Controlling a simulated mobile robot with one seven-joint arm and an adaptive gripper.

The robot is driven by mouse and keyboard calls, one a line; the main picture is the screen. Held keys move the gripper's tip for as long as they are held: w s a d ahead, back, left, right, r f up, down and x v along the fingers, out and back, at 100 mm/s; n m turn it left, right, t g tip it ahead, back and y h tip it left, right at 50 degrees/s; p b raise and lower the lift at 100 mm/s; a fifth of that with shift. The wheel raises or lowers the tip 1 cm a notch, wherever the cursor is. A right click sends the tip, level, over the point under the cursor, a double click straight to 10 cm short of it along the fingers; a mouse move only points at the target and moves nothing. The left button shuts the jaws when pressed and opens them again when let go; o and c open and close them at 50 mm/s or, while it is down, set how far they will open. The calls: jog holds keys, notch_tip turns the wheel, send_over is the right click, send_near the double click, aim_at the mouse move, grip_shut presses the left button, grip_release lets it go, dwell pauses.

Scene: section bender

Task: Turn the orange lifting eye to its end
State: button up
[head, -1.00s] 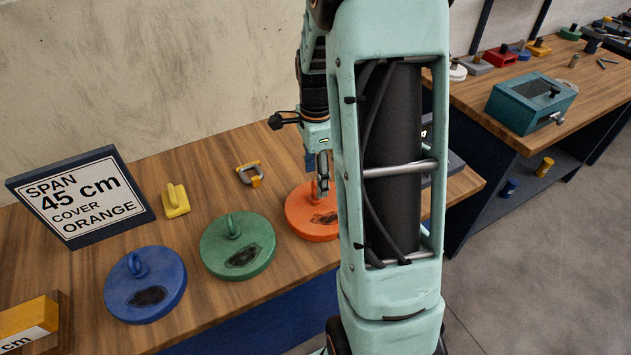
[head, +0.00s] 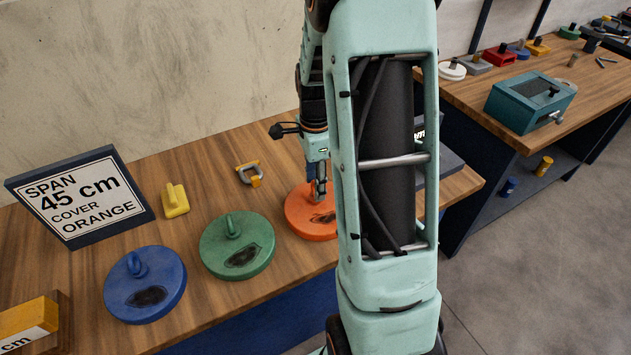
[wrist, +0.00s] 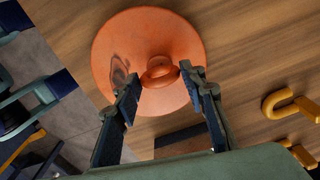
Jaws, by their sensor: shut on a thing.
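The orange cover (head: 300,215) is a round disc lying on the wooden bench, with a dark worn patch on its top. Its orange lifting eye (wrist: 160,72) stands at the middle of the disc in the wrist view. My gripper (wrist: 161,76) has one finger on each side of the eye and is shut on it. In the head view my gripper (head: 319,191) points down onto the cover, and the eye is mostly hidden behind the fingers. My arm hides the right edge of the disc there.
A green cover (head: 238,262) and a blue cover (head: 165,300) lie to the left on the bench. A sign (head: 80,197) reads span 45 cm, cover orange. A yellow block (head: 174,201) and a shackle (head: 248,174) lie behind. A teal box (head: 530,103) stands on another bench.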

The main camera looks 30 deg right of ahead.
jog(key=shift+n, duration=0.3)
jog(key=n+b, duration=0.1)
jog(key=n, duration=0.3)
jog(key=n+b, duration=0.1)
jog(key=n, duration=0.4)
jog(key=shift+n, duration=0.4)
jog(key=n, duration=0.4)
jog(key=shift+b, duration=0.35)
jog(key=shift+n, duration=2.8)
jog(key=o, duration=1.2)
jog(key=shift+c, duration=0.2)
jog(key=shift+r, duration=0.1)
